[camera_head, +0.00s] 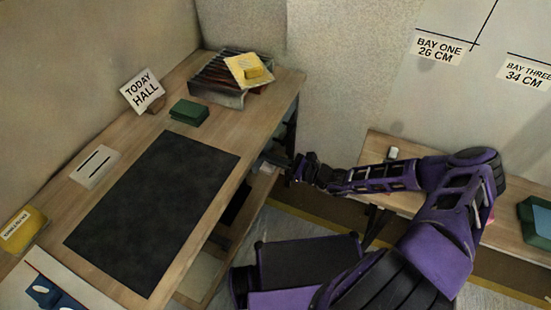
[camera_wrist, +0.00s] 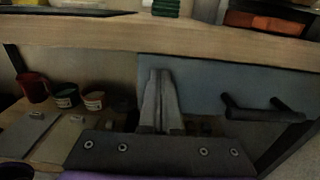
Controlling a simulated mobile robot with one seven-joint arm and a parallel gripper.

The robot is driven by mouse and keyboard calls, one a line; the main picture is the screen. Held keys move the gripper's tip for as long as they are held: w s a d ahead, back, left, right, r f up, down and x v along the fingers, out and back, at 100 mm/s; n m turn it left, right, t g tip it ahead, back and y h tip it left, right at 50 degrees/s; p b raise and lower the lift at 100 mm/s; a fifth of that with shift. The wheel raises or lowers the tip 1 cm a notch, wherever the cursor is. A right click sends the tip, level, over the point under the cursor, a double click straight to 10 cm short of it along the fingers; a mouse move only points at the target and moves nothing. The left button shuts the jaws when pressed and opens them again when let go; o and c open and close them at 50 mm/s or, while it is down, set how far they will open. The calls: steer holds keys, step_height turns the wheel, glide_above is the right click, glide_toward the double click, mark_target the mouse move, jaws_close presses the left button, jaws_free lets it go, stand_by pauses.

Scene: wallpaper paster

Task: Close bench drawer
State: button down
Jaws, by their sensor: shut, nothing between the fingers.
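The bench (camera_head: 262,112) has a wooden top, and its edge crosses the upper part of the wrist view. Below that edge in the wrist view is a blue-grey drawer front (camera_wrist: 205,88) with a dark bar handle (camera_wrist: 265,110) toward its right end. How far the drawer stands out is hard to tell. My gripper (camera_wrist: 160,78) is shut and empty, its fingertips in front of the drawer front's left part, left of the handle. Whether they touch it is unclear. In the head view my gripper (camera_head: 298,166) is beside the bench's right edge, near its far end.
A lower shelf (camera_wrist: 45,135) holds a red mug (camera_wrist: 33,87) and small tins (camera_wrist: 66,95). On the bench are a black mat (camera_head: 155,205), a green box (camera_head: 189,112) and a dark rack (camera_head: 218,90). Another wooden bench (camera_head: 400,200) stands at the right, under my arm.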

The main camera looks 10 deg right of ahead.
steer(key=shift+x, duration=1.1)
steer(key=shift+a+r, duration=0.1)
steer(key=shift+r, duration=0.05)
